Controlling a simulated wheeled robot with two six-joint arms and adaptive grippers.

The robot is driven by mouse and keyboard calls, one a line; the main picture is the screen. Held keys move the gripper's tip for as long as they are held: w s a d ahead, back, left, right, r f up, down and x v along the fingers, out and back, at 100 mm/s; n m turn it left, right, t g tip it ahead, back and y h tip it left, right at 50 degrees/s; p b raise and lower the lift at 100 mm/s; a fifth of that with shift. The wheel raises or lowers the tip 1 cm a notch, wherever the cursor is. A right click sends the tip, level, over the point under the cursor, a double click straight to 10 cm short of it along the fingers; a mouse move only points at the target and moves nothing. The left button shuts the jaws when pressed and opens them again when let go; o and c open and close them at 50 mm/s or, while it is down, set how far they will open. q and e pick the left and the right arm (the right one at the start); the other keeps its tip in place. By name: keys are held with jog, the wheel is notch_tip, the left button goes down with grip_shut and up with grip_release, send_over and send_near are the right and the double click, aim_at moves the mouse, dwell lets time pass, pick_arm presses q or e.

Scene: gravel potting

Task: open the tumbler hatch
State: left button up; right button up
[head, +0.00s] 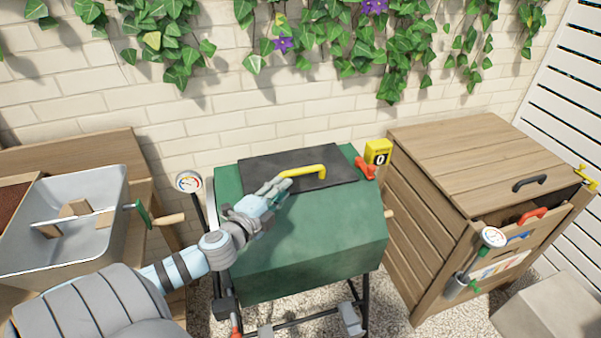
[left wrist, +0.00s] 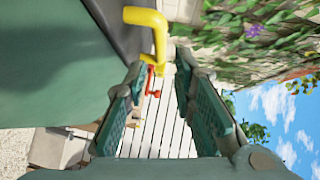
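The green tumbler (head: 320,235) stands in the middle of the head view. Its dark hatch (head: 255,163) lies flat and closed on top, with a yellow bar handle (head: 305,171). My left gripper (head: 277,186) is over the hatch at the handle's left end. In the left wrist view its fingers (left wrist: 160,72) are apart, with the handle (left wrist: 148,20) just ahead and its bent end in line with the gap. I cannot tell whether they touch. A red latch (head: 366,168) sits at the hatch's right, beside a yellow counter tag (head: 378,153). My right gripper is not in view.
A grey metal tub (head: 105,185) with a green-and-wood-handled tool stands on a wooden bench at left. A wooden bin (head: 460,160) with a dark handle stands close at right. A dial gauge (head: 189,182) rises by the tumbler's left end. An ivy-covered brick wall is behind.

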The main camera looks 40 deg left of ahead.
aim_at(298, 174)
pick_arm(q)
jog(key=p+x, duration=0.1)
jog(key=x, duration=1)
jog(key=shift+f, duration=0.1)
jog(key=shift+a, duration=0.1)
grip_shut()
